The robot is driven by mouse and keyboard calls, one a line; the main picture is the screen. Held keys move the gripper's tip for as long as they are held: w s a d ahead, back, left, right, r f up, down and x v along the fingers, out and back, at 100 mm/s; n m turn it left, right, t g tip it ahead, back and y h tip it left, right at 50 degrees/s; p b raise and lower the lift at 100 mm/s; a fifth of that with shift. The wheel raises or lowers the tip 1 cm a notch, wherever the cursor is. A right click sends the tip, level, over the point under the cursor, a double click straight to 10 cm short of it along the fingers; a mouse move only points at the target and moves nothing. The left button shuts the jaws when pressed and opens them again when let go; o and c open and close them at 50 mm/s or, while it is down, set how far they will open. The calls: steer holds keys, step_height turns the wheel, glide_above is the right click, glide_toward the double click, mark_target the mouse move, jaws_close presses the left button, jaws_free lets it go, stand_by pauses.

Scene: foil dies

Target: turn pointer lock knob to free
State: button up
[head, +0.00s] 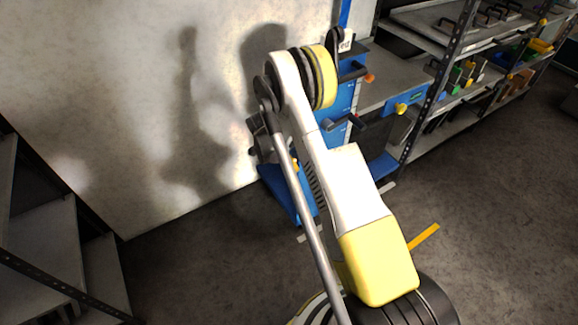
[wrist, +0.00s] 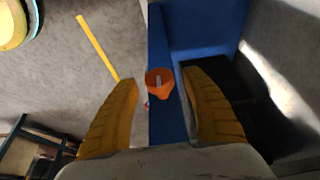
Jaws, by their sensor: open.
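An orange knob (wrist: 158,83) with a pale mark on its face shows in the wrist view, against the blue machine (wrist: 208,28). My gripper (wrist: 161,76) is open, with one yellow finger on each side of the knob in the picture. The fingers do not visibly touch it, and I cannot tell how far beyond the tips it lies. In the head view the blue machine (head: 342,98) stands against the wall, partly hidden behind my arm. A small orange part (head: 369,79) shows on its right side; I cannot tell if it is the same knob.
A shelf rack (head: 440,75) with coloured bins stands right of the machine. A blue block with a yellow knob (head: 400,108) sits at its near edge. A yellow floor strip (head: 425,236) lies on open floor. Another rack (head: 45,240) stands at the left.

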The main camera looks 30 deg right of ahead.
steer(key=shift+d+f, duration=0.15)
steer(key=shift+f, duration=0.2)
steer(key=c, duration=1.2)
steer(key=shift+g, duration=0.3)
steer(key=shift+w+n+g, duration=0.15)
steer(key=shift+n+g, duration=0.45)
steer(key=shift+g, duration=1.9)
